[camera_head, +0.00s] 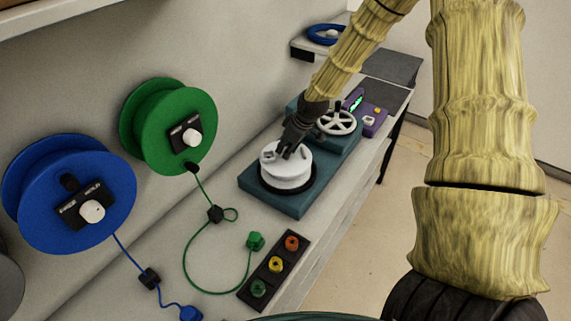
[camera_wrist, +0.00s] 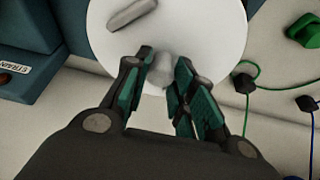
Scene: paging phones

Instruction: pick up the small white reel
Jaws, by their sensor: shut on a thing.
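The small white reel (camera_head: 287,174) is over a dark round seat on the teal base (camera_head: 305,204) on the bench. I cannot tell whether it touches the seat. In the wrist view its white top (camera_wrist: 215,35) fills the upper middle, with a grey bar and a pale central knob (camera_wrist: 164,70). My gripper (camera_head: 289,150) comes down onto the reel's top from above. In the wrist view my gripper (camera_wrist: 166,73) has its two fingers on either side of the knob, shut on it. The fingers partly hide the knob.
A spoked handwheel (camera_head: 337,122) and a purple box (camera_head: 369,116) stand behind the reel. Green (camera_head: 168,125) and blue (camera_head: 70,200) reels hang on the wall at left, their cords trailing on the bench. A block with coloured sockets (camera_head: 274,268) lies in front.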

